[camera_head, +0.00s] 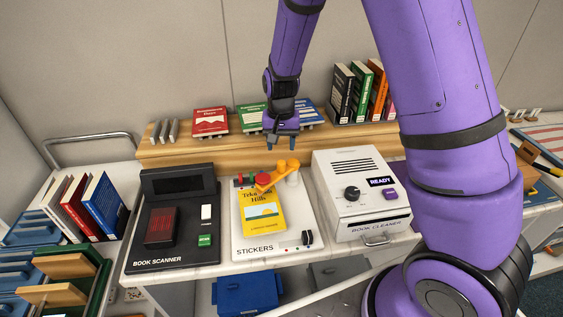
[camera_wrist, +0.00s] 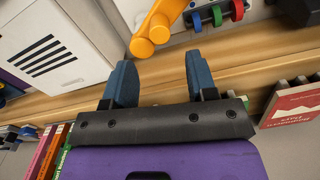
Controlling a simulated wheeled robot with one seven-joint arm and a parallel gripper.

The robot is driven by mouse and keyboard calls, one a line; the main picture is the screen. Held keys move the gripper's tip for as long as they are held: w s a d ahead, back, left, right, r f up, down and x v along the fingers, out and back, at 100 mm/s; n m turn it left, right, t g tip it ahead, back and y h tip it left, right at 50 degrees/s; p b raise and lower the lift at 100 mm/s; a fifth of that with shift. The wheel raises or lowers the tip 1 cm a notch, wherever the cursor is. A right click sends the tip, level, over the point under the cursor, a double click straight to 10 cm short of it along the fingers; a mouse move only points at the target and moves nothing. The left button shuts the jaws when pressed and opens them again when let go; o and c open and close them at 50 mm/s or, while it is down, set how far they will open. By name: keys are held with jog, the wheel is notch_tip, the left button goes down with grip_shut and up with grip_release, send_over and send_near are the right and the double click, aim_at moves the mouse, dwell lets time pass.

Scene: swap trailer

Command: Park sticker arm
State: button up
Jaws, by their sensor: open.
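The orange sticker arm (camera_head: 279,173) sits on the white sticker station (camera_head: 244,241), its pivot at the back right. It reaches left over a yellow book (camera_head: 263,214) lying on the station. In the wrist view the sticker arm (camera_wrist: 152,32) shows ahead of my fingers, apart from them. My gripper (camera_head: 281,142) is open and empty, pointing down above the wooden ledge behind the station. In the wrist view my gripper's two blue fingers (camera_wrist: 160,80) are spread with nothing between them.
A black book scanner (camera_head: 175,215) stands left of the station. The white book cleaner (camera_head: 362,194) stands close on its right and reads READY. Coloured rolls (camera_wrist: 216,15) sit beside the sticker arm.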

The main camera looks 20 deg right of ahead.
aim_at(281, 162)
notch_tip(281, 162, down, 7)
jog(key=shift+f, duration=0.15)
dwell(0.4)
grip_shut()
